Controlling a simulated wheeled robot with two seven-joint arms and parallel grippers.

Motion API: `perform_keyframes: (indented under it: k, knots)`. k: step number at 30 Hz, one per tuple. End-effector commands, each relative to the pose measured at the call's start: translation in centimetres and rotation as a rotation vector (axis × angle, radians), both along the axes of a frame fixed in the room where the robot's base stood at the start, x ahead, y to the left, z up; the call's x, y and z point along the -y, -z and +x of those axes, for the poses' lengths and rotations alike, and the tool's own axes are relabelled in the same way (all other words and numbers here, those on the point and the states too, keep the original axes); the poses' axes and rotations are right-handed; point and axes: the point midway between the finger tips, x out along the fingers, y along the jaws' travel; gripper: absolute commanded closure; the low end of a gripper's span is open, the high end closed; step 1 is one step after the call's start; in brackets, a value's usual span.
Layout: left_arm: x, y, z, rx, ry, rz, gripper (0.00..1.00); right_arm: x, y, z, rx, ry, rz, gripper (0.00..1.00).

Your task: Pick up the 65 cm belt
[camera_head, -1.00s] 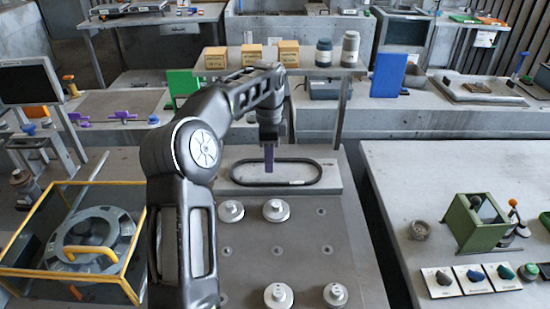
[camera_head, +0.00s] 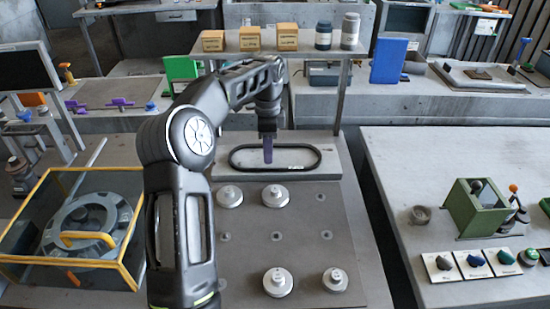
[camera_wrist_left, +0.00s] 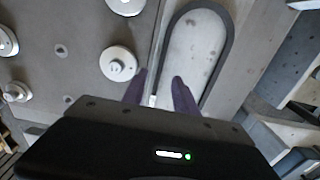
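The belt is a thin black loop (camera_head: 319,157), lying flat as a long oval on a pale grey block at the back of the pegged plate. It also shows in the left wrist view (camera_wrist_left: 226,45), running down behind my fingers. My left gripper (camera_head: 268,150) points down with purple fingers over the belt's loop, near its front run. In the left wrist view its two fingers (camera_wrist_left: 159,90) are apart with nothing gripped, and one run of the belt passes between them in the picture. The height above the belt is hard to tell. My right gripper is out of view.
Several round metal pulleys (camera_head: 276,196) stand on the plate (camera_head: 300,230) before the belt. Behind, a raised shelf (camera_head: 290,55) carries boxes and jars.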

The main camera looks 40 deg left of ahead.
Motion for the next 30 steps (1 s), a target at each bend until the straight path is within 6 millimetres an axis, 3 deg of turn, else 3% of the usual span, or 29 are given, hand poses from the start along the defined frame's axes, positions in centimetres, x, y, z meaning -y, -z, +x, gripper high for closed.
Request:
perform_keyframes:
  k: [12, 30]
  knots:
    - [0.2, 4.9, 0.1, -0.002, 0.0, -0.002, 0.65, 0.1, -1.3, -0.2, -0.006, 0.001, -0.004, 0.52]
    - [0.2, 5.1, 0.1, 0.0, 0.0, -0.001, 0.65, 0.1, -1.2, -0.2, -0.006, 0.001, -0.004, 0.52]
